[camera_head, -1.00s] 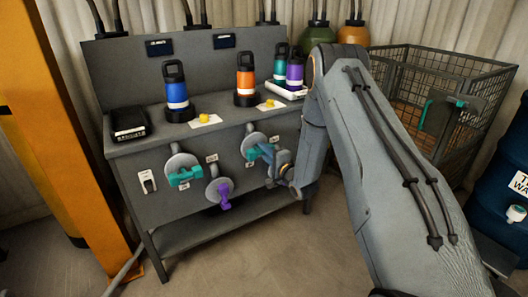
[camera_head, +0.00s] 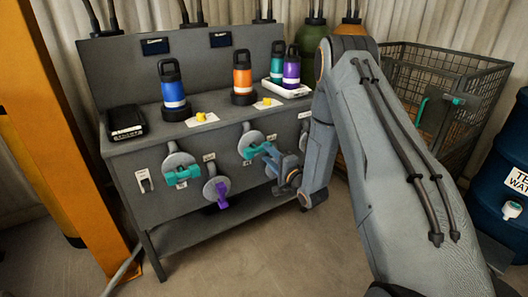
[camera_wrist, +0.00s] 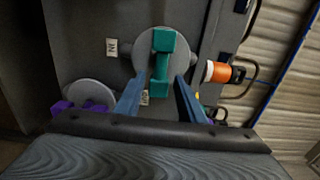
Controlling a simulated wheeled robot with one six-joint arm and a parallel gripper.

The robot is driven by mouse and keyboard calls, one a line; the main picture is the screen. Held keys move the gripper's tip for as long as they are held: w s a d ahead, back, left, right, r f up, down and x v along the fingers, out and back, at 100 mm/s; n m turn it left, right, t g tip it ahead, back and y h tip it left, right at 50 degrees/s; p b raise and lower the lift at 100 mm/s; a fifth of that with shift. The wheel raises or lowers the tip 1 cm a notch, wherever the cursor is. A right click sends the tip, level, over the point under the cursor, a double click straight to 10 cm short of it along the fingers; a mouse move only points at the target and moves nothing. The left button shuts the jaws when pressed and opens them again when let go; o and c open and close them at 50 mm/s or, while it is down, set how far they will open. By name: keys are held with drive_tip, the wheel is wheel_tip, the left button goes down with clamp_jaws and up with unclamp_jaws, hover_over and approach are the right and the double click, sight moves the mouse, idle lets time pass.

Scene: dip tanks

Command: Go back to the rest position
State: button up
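My gripper (camera_head: 268,152) is in front of the bench's front panel, at the upper right valve. In the wrist view its two blue fingers (camera_wrist: 160,82) stand apart, one on each side of a teal valve handle (camera_wrist: 162,62). A gap shows between each finger and the handle, and nothing is held. That handle sits on a round grey disc (camera_wrist: 143,45). In the head view my gripper partly covers the same teal handle (camera_head: 249,152). My arm reaches in from the right, bent at the elbow.
The grey bench (camera_head: 165,226) carries blue (camera_head: 174,92), orange (camera_head: 242,80), teal and purple bottles. Another teal handle (camera_head: 181,175) and a purple handle (camera_head: 221,194) project from its front. A wire cage (camera_head: 455,75) and a blue barrel (camera_head: 508,190) stand right. An orange post (camera_head: 75,150) stands left.

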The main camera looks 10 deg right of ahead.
drive_tip(key=shift+v, duration=1.15)
drive_tip(key=shift+r, duration=0.1)
